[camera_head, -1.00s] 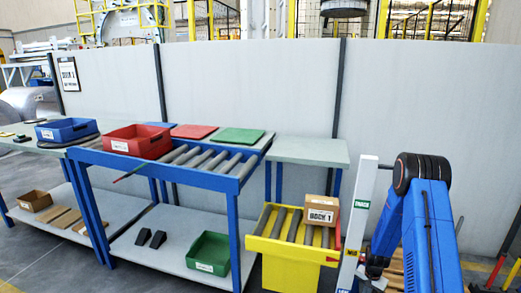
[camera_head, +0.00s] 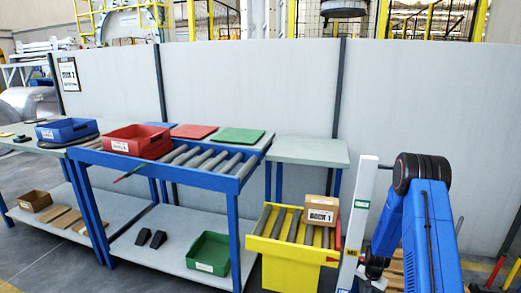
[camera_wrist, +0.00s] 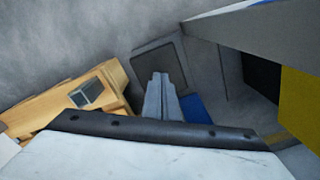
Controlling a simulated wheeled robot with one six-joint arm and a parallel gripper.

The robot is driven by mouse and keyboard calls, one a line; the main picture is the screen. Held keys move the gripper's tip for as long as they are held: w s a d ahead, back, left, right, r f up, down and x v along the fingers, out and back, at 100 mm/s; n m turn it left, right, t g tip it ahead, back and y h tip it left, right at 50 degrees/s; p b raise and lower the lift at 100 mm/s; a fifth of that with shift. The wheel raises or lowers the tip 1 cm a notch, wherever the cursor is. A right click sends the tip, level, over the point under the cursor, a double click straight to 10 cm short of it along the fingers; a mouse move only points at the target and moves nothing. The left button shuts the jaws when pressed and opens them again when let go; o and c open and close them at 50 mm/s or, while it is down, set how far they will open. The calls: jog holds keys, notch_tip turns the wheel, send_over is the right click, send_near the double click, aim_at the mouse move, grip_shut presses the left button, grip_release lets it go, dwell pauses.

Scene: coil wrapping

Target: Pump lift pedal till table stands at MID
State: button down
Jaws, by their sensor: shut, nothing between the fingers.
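The yellow lift table (camera_head: 290,252) with grey rollers stands right of centre in the head view. A cardboard box (camera_head: 321,209) with a white label sits on it. A white post (camera_head: 361,215) beside it carries a green label at the top, a yellow one marked MID and a blue one lowest. A small red piece (camera_head: 338,238) shows at the table's right edge, between the green and yellow labels in the picture. In the wrist view my gripper (camera_wrist: 161,82) is shut and empty, pointing at a dark plate (camera_wrist: 158,62) near the floor. I cannot tell whether they touch or whether it is the pedal.
A blue roller table (camera_head: 232,190) with red (camera_head: 140,141) and green bins stands left of the lift table. A grey-green bench (camera_head: 308,150) is behind. A wooden pallet (camera_wrist: 75,98) lies left in the wrist view, and a yellow panel (camera_wrist: 300,100) is close on the right.

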jog(key=shift+f, duration=1.65)
jog(key=shift+r, duration=2.7)
